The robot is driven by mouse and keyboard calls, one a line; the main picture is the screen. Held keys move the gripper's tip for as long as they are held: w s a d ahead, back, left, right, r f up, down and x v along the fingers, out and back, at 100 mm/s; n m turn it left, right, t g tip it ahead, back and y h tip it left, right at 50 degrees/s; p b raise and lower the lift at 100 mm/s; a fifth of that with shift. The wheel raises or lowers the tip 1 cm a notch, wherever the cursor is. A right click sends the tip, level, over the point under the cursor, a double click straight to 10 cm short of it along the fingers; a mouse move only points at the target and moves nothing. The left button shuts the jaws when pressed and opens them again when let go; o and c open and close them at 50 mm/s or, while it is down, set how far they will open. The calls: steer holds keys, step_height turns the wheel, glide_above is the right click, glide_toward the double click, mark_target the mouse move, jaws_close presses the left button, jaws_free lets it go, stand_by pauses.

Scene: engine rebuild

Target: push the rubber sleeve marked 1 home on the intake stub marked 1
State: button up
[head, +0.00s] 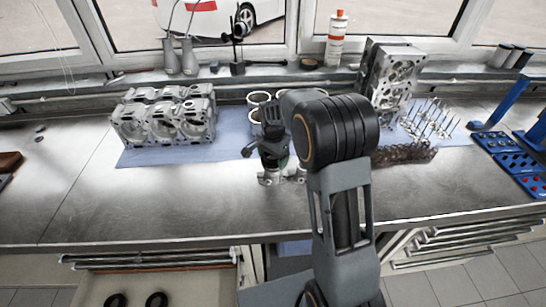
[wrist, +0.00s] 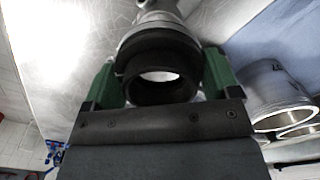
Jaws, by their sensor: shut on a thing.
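My gripper (wrist: 162,82) is shut on a black rubber sleeve (wrist: 160,58), with one green finger on each side of it. The sleeve's open end faces the wrist camera and light shows through its bore. A grey metal intake stub (wrist: 157,14) is just beyond the sleeve, in line with it. The sleeve's far end meets or overlaps the stub; how far it is on cannot be told. In the head view my gripper (head: 272,150) points down over a small metal part (head: 268,179) on the bench. My arm partly hides this spot. No number mark is readable.
An engine block (head: 165,118) stands left on a blue mat (head: 150,155). Metal cylinder liners (head: 257,99) stand close behind my gripper. A cylinder head (head: 393,75) and upright valves (head: 430,118) are right. Two black rings (head: 157,300) lie in the open drawer. The bench's front left is clear.

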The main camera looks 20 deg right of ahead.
steer(key=shift+f+b, duration=0.8)
steer(key=shift+f, duration=0.35)
stand_by(1.2)
steer(key=o, duration=0.4)
steer(key=c, duration=0.4)
steer(key=shift+f+b, duration=0.55)
steer(key=shift+f, duration=0.25)
stand_by(0.3)
steer(key=o, duration=0.8)
steer(key=shift+r, duration=0.1)
